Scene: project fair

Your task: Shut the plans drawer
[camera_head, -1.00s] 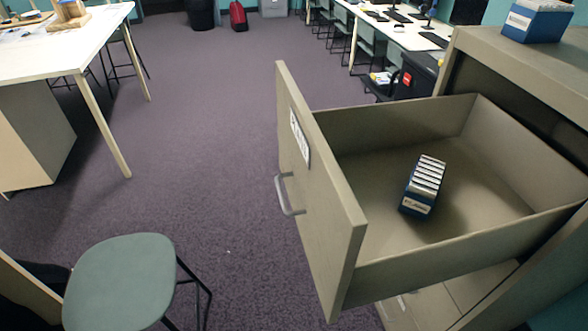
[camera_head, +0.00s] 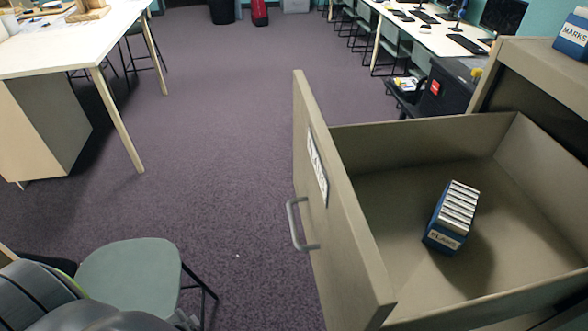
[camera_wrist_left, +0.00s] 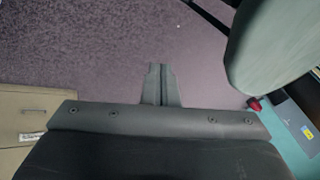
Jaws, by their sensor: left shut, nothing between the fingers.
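The plans drawer (camera_head: 340,220) is a beige drawer pulled well out of its cabinet at the right of the head view. Its front carries a white label (camera_head: 317,167) and a grey bar handle (camera_head: 299,224). A blue box of white-topped cards (camera_head: 452,218) stands inside it. My left gripper (camera_wrist_left: 161,75) shows in the left wrist view, shut and empty above the purple carpet, apart from the drawer. Part of my left arm shows at the lower left of the head view. My right gripper is not in view.
A green stool (camera_head: 130,280) stands left of the drawer, and a stool seat (camera_wrist_left: 268,48) fills the upper right of the wrist view. Another blue box (camera_head: 573,36) sits on the cabinet top. A white table (camera_head: 70,50) is at the left. Carpet between is clear.

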